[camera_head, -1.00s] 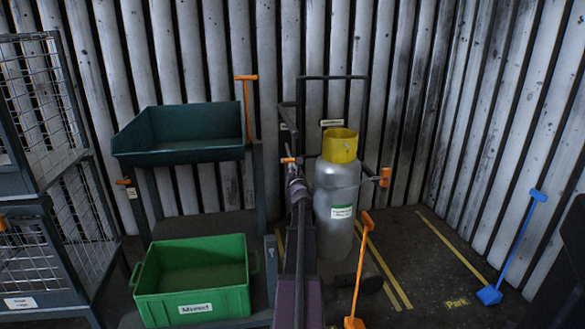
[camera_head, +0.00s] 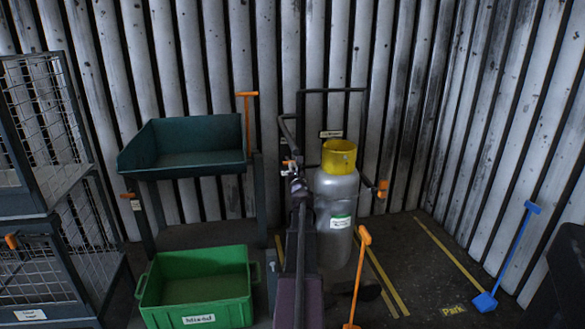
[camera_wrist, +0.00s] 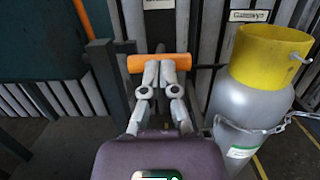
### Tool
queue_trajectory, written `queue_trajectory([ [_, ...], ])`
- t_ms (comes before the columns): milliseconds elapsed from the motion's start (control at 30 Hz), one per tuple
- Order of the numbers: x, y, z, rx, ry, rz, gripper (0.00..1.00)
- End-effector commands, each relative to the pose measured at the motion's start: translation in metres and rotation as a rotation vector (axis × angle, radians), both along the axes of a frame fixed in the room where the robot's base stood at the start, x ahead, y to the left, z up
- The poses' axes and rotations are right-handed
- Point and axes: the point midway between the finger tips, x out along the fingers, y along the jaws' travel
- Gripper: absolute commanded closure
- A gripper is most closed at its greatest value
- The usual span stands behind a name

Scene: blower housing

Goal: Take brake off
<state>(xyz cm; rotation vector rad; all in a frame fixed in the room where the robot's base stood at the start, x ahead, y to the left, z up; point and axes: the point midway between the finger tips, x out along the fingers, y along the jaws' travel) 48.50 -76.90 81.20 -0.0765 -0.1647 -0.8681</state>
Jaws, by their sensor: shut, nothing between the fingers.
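My gripper (camera_wrist: 158,73) is shut and empty. In the wrist view its fingertips are at an orange bar (camera_wrist: 135,64), overlapping its middle. I cannot tell whether they touch it. In the head view my gripper is small, left of the grey gas cylinder (camera_head: 336,205) with a yellow collar (camera_head: 339,156). The cylinder stands on a dark trolley with a tall handle frame (camera_head: 335,91). An orange-ended lever (camera_head: 383,188) sits at the cylinder's right. None of the orange parts is marked as a brake in view. My arm hides part of the trolley.
Left of my arm, a dark green tray trolley (camera_head: 190,170) carries a green crate (camera_head: 196,284) low down. Wire cages (camera_head: 50,190) stand at the far left. An orange-handled tool (camera_head: 358,275) and a blue one (camera_head: 508,255) stand upright. Floor between them is open.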

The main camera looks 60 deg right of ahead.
Motion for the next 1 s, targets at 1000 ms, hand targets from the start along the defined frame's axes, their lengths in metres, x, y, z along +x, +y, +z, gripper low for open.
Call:
queue_trajectory([
  [1000,-0.009,0.019,-0.032,0.000,0.000,0.002,1.00],
])
